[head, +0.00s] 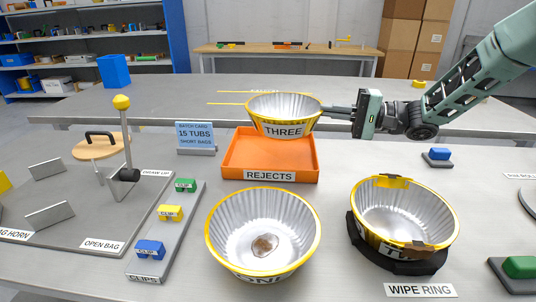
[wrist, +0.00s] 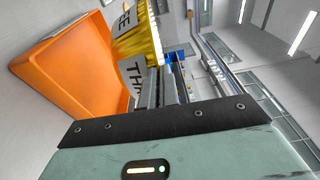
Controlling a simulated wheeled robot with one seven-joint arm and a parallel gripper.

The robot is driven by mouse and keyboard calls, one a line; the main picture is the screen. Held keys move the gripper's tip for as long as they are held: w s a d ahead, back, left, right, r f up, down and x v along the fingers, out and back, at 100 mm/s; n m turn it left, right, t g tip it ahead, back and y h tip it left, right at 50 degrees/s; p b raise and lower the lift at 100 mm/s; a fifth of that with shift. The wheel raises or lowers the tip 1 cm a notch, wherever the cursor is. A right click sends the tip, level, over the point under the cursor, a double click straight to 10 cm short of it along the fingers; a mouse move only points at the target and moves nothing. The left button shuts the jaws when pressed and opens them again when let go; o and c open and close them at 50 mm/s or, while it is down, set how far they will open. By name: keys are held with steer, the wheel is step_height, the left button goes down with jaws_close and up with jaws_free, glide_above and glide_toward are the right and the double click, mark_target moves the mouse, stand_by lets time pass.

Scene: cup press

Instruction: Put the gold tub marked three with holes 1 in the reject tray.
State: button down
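The gold-rimmed ribbed tub marked THREE (head: 284,117) is in the air above the orange reject tray (head: 268,158), roughly upright. My gripper (head: 324,110) reaches in from the right and is shut on the tub's right side. No holes can be made out in the tub from here. The tray, labelled REJECTS, looks empty where it shows; the tub hides its back part. In the wrist view the tub (wrist: 136,46) is beside the fingers (wrist: 168,88), with the orange tray (wrist: 70,65) behind it at the left.
A tub marked ONE (head: 263,233), with a brown patch inside, stands in front of the tray. Another gold-rimmed tub (head: 402,212) sits in the black wipe ring (head: 405,260) at the right. A batch card (head: 195,135) stands left of the tray.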

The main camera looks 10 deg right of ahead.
step_height(320, 180, down, 10)
steer(key=b, duration=0.2)
steer(key=shift+a+f+b, duration=0.1)
steer(key=shift+b, duration=0.3)
steer(key=c, duration=1.6)
jaws_free()
steer(key=shift+c, duration=0.2)
steer(key=p+v, duration=0.2)
steer(key=v, duration=1)
